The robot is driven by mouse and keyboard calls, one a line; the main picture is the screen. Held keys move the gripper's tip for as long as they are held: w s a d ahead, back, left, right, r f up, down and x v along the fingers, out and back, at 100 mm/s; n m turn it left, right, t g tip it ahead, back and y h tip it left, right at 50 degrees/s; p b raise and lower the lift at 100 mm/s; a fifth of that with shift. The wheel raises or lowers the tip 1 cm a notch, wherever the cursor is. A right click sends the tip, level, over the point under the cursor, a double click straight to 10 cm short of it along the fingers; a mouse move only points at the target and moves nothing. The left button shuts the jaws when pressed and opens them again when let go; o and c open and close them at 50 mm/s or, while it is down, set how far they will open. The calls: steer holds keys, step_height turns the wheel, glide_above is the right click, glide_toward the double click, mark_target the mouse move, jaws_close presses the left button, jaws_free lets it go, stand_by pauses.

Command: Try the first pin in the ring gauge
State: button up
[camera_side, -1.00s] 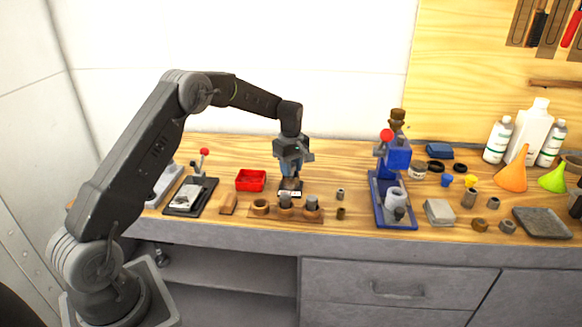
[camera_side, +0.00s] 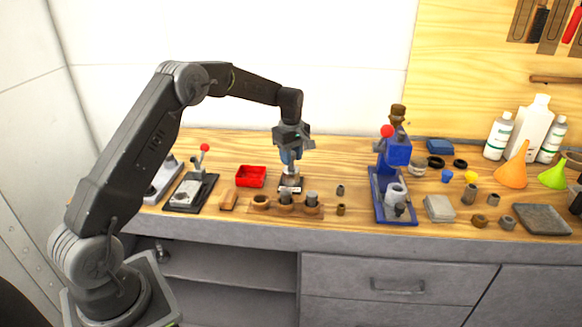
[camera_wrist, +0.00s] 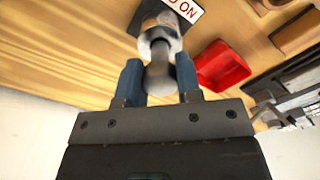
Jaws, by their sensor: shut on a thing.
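My gripper (camera_side: 290,163) is over a small dark plate (camera_side: 291,187) with a white label (camera_side: 289,190). In the wrist view my gripper (camera_wrist: 158,80) is shut on a grey pin (camera_wrist: 161,78) between its blue fingers. A bright silver ring gauge (camera_wrist: 158,38) lies directly beyond the pin, by the label (camera_wrist: 184,9). The pin lines up with the ring; I cannot tell whether its end is inside or just above it. The wooden pin rack (camera_side: 274,209) in front has an empty-looking left socket (camera_side: 260,201) and two grey pins (camera_side: 285,198) (camera_side: 311,198) standing.
A red tray (camera_side: 251,176) is left of the plate, with a dark lever fixture (camera_side: 190,192) beyond it. A blue press (camera_side: 396,180) stands right. Two small bushings (camera_side: 340,190) (camera_side: 341,209) lie between. Bottles and funnels fill the far right.

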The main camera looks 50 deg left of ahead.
steer(key=shift+r, duration=1.55)
